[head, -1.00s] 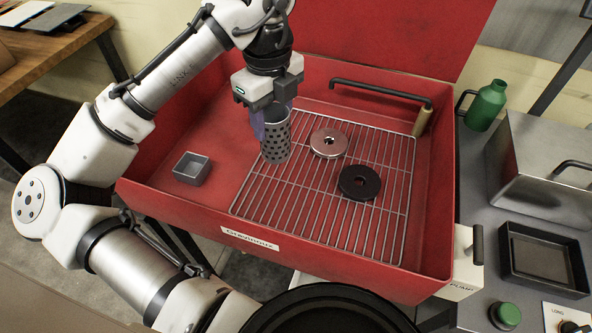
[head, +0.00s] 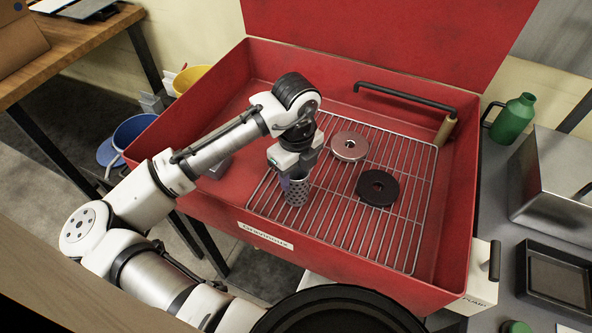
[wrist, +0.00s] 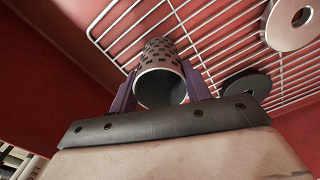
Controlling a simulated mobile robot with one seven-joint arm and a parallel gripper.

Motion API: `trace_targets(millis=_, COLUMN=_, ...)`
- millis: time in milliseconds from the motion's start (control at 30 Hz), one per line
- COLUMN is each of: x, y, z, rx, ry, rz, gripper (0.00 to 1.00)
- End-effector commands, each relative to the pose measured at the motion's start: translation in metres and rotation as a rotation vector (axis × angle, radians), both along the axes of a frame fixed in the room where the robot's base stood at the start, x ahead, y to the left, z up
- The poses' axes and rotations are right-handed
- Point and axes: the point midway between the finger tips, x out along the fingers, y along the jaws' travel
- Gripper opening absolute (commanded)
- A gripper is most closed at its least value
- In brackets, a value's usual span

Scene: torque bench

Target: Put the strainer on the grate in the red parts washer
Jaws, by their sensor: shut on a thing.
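The strainer (head: 296,191) is a grey perforated metal cylinder. My gripper (head: 295,178) is shut on it and holds it upright over the left part of the wire grate (head: 330,228) in the red parts washer (head: 205,213). In the wrist view the strainer (wrist: 160,75) sits between the two purple fingers (wrist: 160,92), its open end toward the camera. The grate's bars (wrist: 205,42) show behind it. I cannot tell whether its bottom touches the bars.
A silver ring (head: 350,146) and a black ring (head: 378,187) lie on the grate to the right of the strainer. A black spout with a tan tip (head: 445,130) reaches over the back right. The grate's front right is clear.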

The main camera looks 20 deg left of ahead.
Motion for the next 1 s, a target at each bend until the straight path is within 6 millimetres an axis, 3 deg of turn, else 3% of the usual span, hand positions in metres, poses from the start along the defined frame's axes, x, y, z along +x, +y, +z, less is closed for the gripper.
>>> trace_targets(millis=267, x=0.000, y=0.000, z=-0.003, rx=-0.001, ry=0.000, rz=0.000, gripper=0.23)
trace_targets(millis=300, x=0.000, y=0.000, z=-0.004, rx=-0.001, ry=0.000, rz=0.000, gripper=0.49)
trace_targets(millis=467, x=0.000, y=0.000, z=-0.002, rx=0.000, ry=0.000, rz=-0.001, gripper=0.69)
trace_targets(millis=833, x=0.000, y=0.000, z=0.003, rx=0.001, ry=0.000, rz=-0.001, gripper=0.69)
trace_targets(millis=1000, x=0.001, y=0.000, z=0.029, rx=0.001, ry=-0.003, rz=-0.002, gripper=0.69)
